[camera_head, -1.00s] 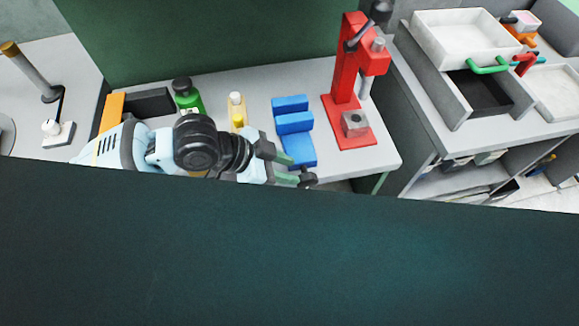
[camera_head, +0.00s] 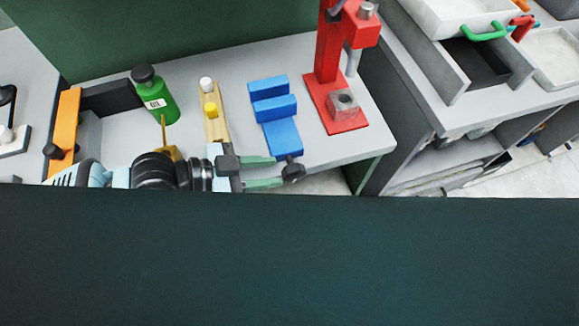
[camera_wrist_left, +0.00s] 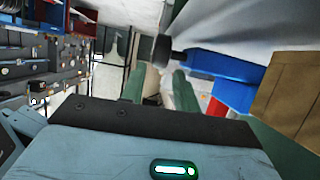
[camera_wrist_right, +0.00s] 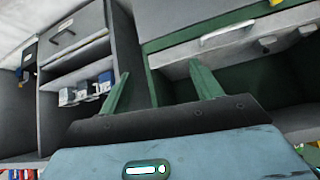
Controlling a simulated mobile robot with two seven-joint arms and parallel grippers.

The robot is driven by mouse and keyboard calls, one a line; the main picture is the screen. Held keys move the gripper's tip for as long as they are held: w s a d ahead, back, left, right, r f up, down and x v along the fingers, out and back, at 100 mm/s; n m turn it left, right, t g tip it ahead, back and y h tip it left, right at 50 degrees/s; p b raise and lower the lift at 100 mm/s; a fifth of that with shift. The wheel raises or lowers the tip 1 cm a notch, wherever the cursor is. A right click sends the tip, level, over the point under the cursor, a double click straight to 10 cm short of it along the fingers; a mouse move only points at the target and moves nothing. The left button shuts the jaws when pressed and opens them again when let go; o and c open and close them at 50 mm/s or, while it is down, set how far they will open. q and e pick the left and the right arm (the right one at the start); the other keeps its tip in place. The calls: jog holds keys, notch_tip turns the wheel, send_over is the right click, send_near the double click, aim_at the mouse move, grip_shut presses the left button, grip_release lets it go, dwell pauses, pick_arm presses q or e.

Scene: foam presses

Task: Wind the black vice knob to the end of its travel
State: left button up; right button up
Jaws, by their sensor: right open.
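The blue vice (camera_head: 281,137) stands at the front edge of the grey bench. Its black knob (camera_head: 293,172) sticks out past the edge on a short shaft. My left gripper (camera_head: 278,171) comes in from the left, its green fingers apart and pointing at the knob. In the left wrist view the knob (camera_wrist_left: 161,51) shows just past the fingertips (camera_wrist_left: 160,78), with the blue vice (camera_wrist_left: 222,66) to its right. I cannot tell whether a finger touches it. My right gripper (camera_wrist_right: 162,82) shows only in its wrist view, open and empty before a grey cabinet.
A red press (camera_head: 327,85) stands right of the vice. A green bottle (camera_head: 156,97), a yellow-capped item (camera_head: 211,109) and an orange block (camera_head: 64,125) stand to the left. A dark green panel (camera_head: 290,260) fills the lower head view. White trays (camera_head: 460,15) stand at the right.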

aim_at(289, 169)
pick_arm(q)
jog(key=x, duration=0.3)
jog(key=shift+w+d+p, duration=0.1)
jog(key=shift+d+p, duration=0.2)
jog(key=shift+x, duration=0.95)
pick_arm(e)
jog(key=shift+d+r, duration=0.2)
jog(key=shift+r, duration=0.15)
pick_arm(q)
jog(key=shift+f, duration=0.15)
grip_shut()
jog(key=y+p, duration=0.2)
jog(key=p, duration=0.1)
jog(key=shift+w+d+r+g, duration=0.1)
jog(key=shift+d+r+g, duration=0.05)
jog(key=shift+r+g, duration=0.25)
jog(key=shift+f+y+p, duration=0.1)
jog(key=shift+y+p, duration=0.2)
jog(key=shift+y, duration=0.1)
jog(key=shift+f, duration=0.15)
pick_arm(e)
jog(key=w+r+t, duration=0.1)
jog(key=w+r, duration=0.3)
jog(key=shift+d+r, duration=0.25)
jog(key=shift+d, duration=0.15)
pick_arm(q)
grip_release()
pick_arm(e)
jog(key=shift+a+r, duration=0.1)
